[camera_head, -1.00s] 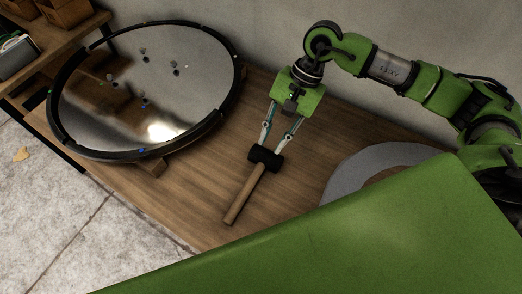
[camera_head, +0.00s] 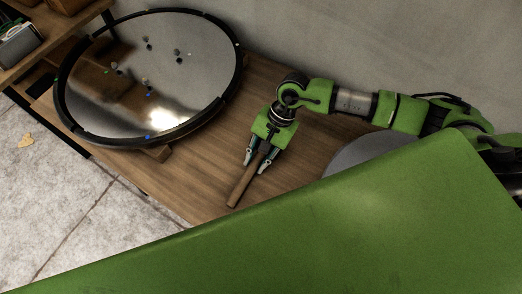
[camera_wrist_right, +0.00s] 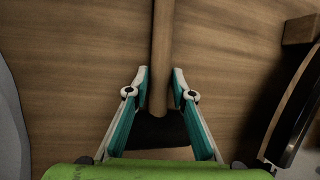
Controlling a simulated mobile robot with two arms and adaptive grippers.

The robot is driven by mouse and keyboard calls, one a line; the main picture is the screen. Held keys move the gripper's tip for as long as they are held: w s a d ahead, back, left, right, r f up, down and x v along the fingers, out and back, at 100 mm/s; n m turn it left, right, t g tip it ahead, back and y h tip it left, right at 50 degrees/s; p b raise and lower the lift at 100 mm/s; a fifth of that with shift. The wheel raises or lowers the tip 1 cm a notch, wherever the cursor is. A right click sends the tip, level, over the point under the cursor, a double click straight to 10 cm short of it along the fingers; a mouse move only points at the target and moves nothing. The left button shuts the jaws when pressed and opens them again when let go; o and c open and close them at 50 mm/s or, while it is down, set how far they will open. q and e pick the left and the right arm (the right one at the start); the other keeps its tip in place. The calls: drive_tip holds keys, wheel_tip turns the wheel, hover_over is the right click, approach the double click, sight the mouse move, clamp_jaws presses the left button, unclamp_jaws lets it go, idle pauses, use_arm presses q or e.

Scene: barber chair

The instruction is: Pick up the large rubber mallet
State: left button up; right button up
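The large rubber mallet lies on the wooden table. Its wooden handle (camera_head: 243,186) points toward the table's front edge, and its black head is hidden under my right gripper in the head view. My right gripper (camera_head: 256,165) is open, its fingers on either side of the handle. In the right wrist view the handle (camera_wrist_right: 162,60) runs between the open fingertips (camera_wrist_right: 159,75), with a gap on each side. The black head (camera_wrist_right: 160,131) shows between the fingers, nearer the palm. My left gripper is not in view.
A round mirror-like disc with a black rim (camera_head: 58,105) stands at the left of the table (camera_head: 185,185). A grey round object (camera_head: 362,150) lies at the right. A shelf (camera_head: 75,28) is at the upper left. A large green surface fills the foreground.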

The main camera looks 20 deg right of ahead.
clamp_jaws()
drive_tip(key=shift+r, duration=0.1)
